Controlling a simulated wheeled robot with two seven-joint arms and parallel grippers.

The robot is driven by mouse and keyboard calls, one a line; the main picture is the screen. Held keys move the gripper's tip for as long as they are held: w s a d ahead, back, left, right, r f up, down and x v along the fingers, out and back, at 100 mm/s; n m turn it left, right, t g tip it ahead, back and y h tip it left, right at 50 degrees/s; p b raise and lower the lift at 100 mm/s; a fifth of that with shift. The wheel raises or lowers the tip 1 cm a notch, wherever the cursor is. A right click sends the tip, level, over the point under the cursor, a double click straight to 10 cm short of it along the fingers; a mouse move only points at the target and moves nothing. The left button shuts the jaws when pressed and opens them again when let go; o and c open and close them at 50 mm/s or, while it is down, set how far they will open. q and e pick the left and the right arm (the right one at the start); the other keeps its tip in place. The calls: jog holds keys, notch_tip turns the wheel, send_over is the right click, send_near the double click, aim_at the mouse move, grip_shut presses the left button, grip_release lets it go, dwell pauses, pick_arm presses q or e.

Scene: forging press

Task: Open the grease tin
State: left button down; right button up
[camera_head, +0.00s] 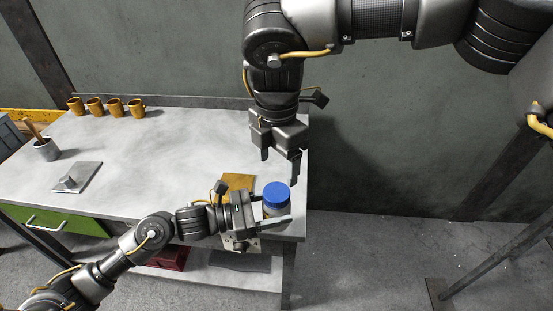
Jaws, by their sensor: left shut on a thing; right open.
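The grease tin (276,195) stands upright near the table's front right corner, with a blue lid on top. My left gripper (275,217) comes in from the left and is shut around the tin's body below the lid, hiding much of it. My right gripper (280,170) hangs from above, pointing down, just above the lid. Its fingers are apart and nothing is between them. It looks clear of the lid, though the exact gap is hard to judge.
A grey table (185,150) carries several orange mugs (115,106) at the back left. A dark cup (47,149) with a wooden handle and a grey plate with a knob (76,178) stand at left. A tan board (238,183) lies beside the tin. The table's middle is clear.

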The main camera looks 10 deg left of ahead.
aim_at(277, 191)
notch_tip(277, 191, down, 8)
jog(key=shift+f, duration=0.1)
dwell(0.4)
jog(key=c, duration=1)
jog(key=n, duration=1.9)
jog(key=shift+w+r+n, duration=0.1)
jog(key=shift+r+n, duration=0.1)
jog(key=shift+n, duration=0.2)
